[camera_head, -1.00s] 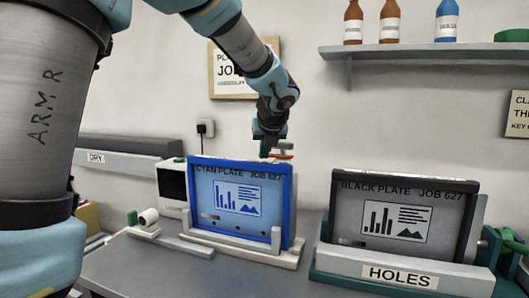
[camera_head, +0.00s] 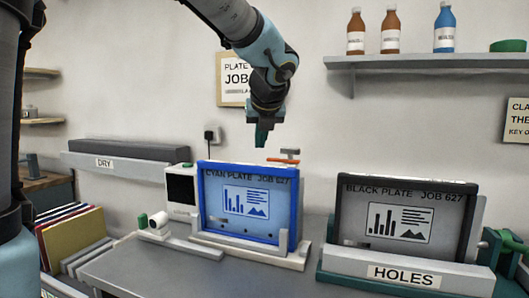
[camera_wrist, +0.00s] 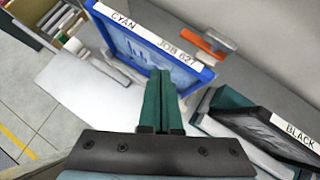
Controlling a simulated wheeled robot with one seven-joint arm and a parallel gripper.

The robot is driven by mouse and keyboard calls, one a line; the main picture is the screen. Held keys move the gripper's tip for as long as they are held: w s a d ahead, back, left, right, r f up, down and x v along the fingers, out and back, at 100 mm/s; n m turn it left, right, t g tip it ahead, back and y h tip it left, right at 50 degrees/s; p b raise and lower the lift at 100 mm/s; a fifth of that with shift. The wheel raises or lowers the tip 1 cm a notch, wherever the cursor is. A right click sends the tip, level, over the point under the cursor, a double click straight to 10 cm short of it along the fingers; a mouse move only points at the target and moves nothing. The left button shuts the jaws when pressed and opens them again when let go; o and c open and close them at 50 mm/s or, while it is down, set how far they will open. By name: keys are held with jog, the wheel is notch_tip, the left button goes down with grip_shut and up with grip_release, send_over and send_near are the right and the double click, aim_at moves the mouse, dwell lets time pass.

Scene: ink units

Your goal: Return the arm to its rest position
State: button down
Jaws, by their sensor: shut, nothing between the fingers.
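My gripper (camera_head: 262,134) hangs from my arm above and behind the cyan plate, clear of it. Its green fingers are together and empty in the wrist view (camera_wrist: 161,98). The cyan plate in its blue frame (camera_head: 245,205) stands upright in a light holder on the counter, and its top edge shows in the wrist view (camera_wrist: 150,47). The black plate (camera_head: 405,222) stands in the green-based holder labelled HOLES, to the right; part of it shows in the wrist view (camera_wrist: 270,132).
A shelf with bottles (camera_head: 390,32) is on the wall at upper right. An orange-and-grey tool (camera_head: 286,157) is behind the cyan plate. A white device (camera_head: 181,190) and a DRY rack (camera_head: 130,165) are to the left. Coloured folders (camera_head: 75,235) stand at lower left.

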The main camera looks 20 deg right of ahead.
jog(key=a+f+n+g+y, duration=0.2)
jog(key=a+f+n+g, duration=0.2)
jog(key=a+f+n, duration=1.4)
jog(key=s+a+f+n+g, duration=0.1)
jog(key=s+a+f+n, duration=0.3)
jog(key=a+n, duration=0.3)
jog(key=s+a+f+n+g, duration=0.2)
jog(key=s+a+f+n, duration=0.2)
jog(key=a+n, duration=0.3)
jog(key=s+n, duration=0.1)
jog(key=n, duration=0.4)
jog(key=shift+s+f+n, duration=0.15)
jog(key=shift+n, duration=0.15)
jog(key=shift+a, duration=0.1)
